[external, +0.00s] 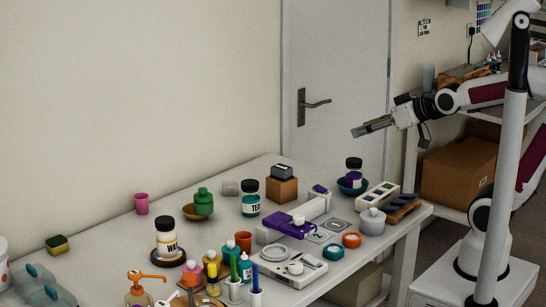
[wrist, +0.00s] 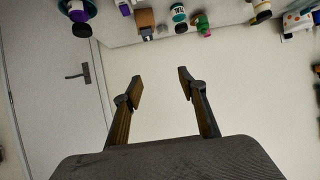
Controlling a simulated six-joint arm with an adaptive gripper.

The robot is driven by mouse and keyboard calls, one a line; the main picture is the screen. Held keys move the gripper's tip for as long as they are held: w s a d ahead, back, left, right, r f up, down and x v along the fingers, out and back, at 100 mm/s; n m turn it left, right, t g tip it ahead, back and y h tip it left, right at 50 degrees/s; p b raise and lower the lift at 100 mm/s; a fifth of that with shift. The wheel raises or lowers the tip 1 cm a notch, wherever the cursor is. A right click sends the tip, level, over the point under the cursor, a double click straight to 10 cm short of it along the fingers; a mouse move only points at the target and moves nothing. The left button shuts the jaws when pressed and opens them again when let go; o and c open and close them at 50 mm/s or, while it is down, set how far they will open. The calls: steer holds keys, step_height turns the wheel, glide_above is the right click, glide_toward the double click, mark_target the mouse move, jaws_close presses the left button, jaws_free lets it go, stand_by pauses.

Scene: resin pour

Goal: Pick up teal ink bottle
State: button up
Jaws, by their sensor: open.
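The teal ink bottle (external: 250,203), with a black cap and a white label whose visible letters begin "TE", stands upright on the table left of a wooden block (external: 281,189). In the wrist view, the bottle (wrist: 178,15) appears upside down at the top edge, beyond the fingertips. My gripper (external: 366,127) is in the air above and to the right of the bottle, well apart from it, in front of the door. In the wrist view, my gripper (wrist: 160,85) is open with nothing between its fingers.
A green bottle (external: 203,203) in a brown bowl stands left of the teal one. A dark box (external: 282,171) tops the block. A wax jar (external: 167,240) and a purple-labelled jar (external: 353,171) stand farther out. The table front is crowded; air around my gripper is clear.

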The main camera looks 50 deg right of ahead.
steer(key=w+a+n+t+y, duration=0.2)
steer(key=w+a, duration=0.5)
steer(key=a, duration=0.1)
steer(key=n+g+y, duration=0.5)
steer(key=n+y, duration=0.1)
glide_toward(244, 266)
steer(key=shift+w+d+f, duration=0.3)
steer(key=shift+w+f, duration=0.05)
steer(key=shift+f, duration=0.2)
steer(key=shift+w+d+f, duration=0.25)
steer(key=shift+w+f, duration=0.1)
steer(key=shift+f, duration=0.15)
steer(key=shift+w, duration=0.1)
steer(key=shift+x, duration=1.25)
steer(key=shift+w+a, duration=0.1)
steer(key=shift+a, duration=0.05)
